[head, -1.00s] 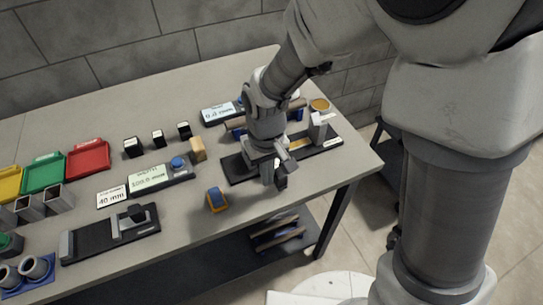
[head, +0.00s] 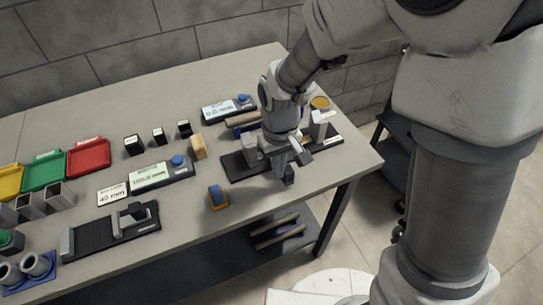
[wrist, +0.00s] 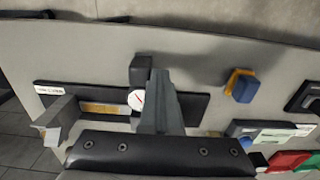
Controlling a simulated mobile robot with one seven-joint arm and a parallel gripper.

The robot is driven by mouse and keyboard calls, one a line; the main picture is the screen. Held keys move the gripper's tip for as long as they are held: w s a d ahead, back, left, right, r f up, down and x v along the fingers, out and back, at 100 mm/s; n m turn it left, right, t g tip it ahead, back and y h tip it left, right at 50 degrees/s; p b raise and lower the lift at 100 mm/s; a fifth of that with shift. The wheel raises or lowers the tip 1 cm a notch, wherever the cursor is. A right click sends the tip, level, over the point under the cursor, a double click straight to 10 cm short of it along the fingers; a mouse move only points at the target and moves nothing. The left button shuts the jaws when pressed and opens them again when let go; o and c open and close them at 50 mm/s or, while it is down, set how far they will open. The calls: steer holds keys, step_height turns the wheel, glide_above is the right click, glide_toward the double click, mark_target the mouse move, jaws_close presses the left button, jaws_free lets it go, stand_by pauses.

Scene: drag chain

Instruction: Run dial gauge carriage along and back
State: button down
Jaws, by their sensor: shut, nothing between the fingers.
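The dark rail (head: 234,166) lies near the right end of the bench, with a pale upright block (head: 320,128) at its far right end. In the wrist view the rail (wrist: 195,104) runs across the picture, with a yellowish strip and the pale block (wrist: 60,118) at left. A white dial with a red needle (wrist: 137,100) and a dark block (wrist: 140,70) sit over the rail. My gripper (head: 284,168) is shut and empty, low over the rail. In the wrist view its fingers (wrist: 162,95) are beside the dial; contact is unclear.
A small blue-and-orange block (head: 217,197) stands left of the rail near the bench's front edge. A blue-buttoned readout (head: 226,108) stands behind. A tan block (head: 198,147) and another display (head: 155,177) are to the left. Bare bench lies in front of the rail.

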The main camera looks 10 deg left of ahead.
steer(key=shift+w+d, duration=0.95)
steer(key=shift+d, duration=0.55)
steer(key=shift+w+d, duration=0.9)
steer(key=shift+d, duration=0.55)
steer(key=shift+w+d, duration=0.95)
steer(key=shift+d, duration=0.55)
steer(key=shift+s+a+r, duration=0.1)
steer(key=shift+s+a, duration=0.3)
steer(key=shift+a, duration=0.15)
step_height(320, 180, up, 8)
steer(key=p, duration=0.6)
